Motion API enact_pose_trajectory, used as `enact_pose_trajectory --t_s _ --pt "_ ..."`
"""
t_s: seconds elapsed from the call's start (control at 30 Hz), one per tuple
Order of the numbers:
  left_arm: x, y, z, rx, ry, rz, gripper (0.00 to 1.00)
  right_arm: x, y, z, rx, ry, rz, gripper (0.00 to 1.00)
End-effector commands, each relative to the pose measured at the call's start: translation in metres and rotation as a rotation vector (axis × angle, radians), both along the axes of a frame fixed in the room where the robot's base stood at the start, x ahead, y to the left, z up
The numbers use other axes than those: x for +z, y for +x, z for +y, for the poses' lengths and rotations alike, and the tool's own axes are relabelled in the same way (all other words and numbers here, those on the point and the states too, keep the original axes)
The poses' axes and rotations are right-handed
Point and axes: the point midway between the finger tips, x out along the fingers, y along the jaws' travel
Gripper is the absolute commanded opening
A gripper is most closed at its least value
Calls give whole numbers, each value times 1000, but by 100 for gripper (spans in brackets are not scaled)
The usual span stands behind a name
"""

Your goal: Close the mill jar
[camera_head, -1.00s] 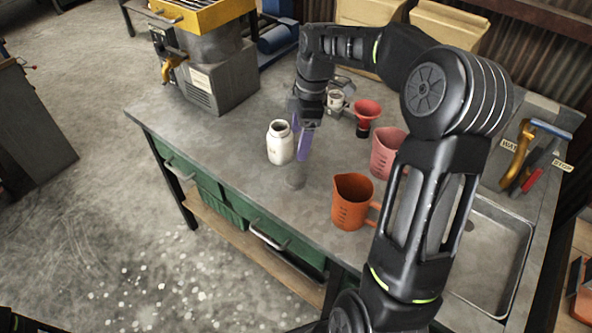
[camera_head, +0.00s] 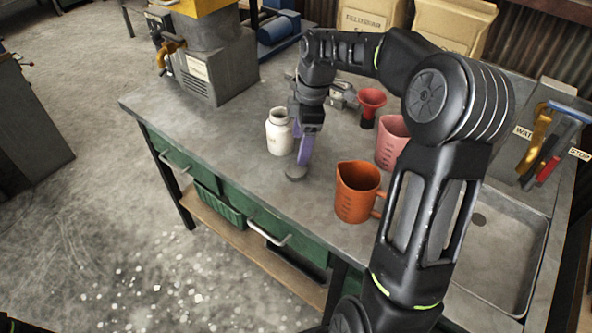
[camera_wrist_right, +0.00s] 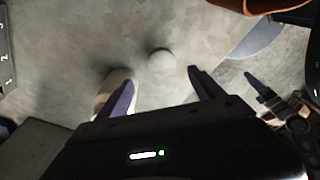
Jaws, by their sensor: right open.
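The white mill jar (camera_head: 280,137) stands upright on the grey workbench with its neck uncovered. A small round grey lid-like disc (camera_head: 296,173) lies flat on the bench in front of it. My right gripper (camera_head: 304,153), with purple fingers, points down beside the jar on its right, its tips close to the disc. In the wrist view, the right gripper (camera_wrist_right: 160,82) is open and empty. There the disc (camera_wrist_right: 162,60) lies beyond the gap between the fingers, and the jar (camera_wrist_right: 110,88) is partly behind the left finger. My left gripper is out of view.
An orange measuring jug (camera_head: 357,193) and a pink jug (camera_head: 391,142) stand right of the gripper. A red funnel (camera_head: 371,103) stands behind. A grey machine (camera_head: 215,72) is at back left, a metal sink tray (camera_head: 505,245) at right. The bench's front left is clear.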

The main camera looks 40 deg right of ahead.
Motion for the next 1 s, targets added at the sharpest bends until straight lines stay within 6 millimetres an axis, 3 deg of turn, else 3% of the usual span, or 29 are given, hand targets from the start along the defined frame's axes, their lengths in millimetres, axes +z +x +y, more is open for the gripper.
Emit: enact_pose_trajectory --t_s 0.3,0.67,1.0 --pt "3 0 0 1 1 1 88 -25 1 4 0 0 2 77" --pt "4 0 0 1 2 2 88 -29 1 4 0 0 2 77" --pt "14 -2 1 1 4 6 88 -71 0 10 1 1 4 77"
